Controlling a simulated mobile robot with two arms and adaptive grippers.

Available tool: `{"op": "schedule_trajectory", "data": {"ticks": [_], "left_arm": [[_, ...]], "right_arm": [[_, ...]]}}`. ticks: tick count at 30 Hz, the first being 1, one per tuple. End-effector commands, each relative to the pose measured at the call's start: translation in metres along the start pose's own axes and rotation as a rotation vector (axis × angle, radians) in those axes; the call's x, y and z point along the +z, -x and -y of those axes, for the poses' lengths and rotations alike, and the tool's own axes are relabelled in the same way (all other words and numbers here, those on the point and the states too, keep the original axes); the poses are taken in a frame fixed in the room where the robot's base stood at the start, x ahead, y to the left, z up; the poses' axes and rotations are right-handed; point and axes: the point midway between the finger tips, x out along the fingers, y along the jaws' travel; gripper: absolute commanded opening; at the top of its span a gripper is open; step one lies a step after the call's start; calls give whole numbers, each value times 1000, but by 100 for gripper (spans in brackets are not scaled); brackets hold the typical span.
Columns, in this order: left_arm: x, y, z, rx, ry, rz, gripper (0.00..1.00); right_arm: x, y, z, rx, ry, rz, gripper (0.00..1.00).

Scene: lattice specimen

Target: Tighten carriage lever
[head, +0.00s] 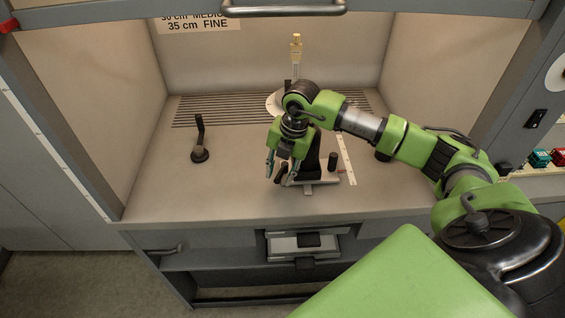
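My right gripper (279,176) reaches down over the work surface inside the hood, and its two fingertips are apart. Just right of it stands a dark upright piece (313,160) on a flat grey base (308,185), which looks like the carriage. A short black post (332,163) stands at the right of that base, perhaps the carriage lever. My arm and gripper hide part of the carriage, and I cannot tell whether a finger touches it. My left gripper is out of view.
A black lever on a round foot (200,152) stands at the left. Behind my arm is a round pale base (274,102) with an upright rod and a yellowish top (296,46). A white scale strip (346,160) lies right of the carriage. The left front surface is clear.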

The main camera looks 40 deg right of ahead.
Motion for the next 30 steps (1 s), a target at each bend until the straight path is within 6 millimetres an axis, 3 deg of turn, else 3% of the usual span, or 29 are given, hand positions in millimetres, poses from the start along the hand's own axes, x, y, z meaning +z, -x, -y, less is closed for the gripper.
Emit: {"op": "schedule_trajectory", "data": {"ticks": [9, 13, 20, 30], "left_arm": [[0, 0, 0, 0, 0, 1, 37], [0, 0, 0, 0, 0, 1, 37], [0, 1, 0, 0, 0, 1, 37], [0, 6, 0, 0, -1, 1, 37]], "right_arm": [[0, -3, 0, -1, 0, 0, 31], [0, -3, 0, -1, 0, 0, 0], [0, -3, -1, 0, -21, 4, 0], [1, -5, -15, 0, -284, 56, 0]]}}
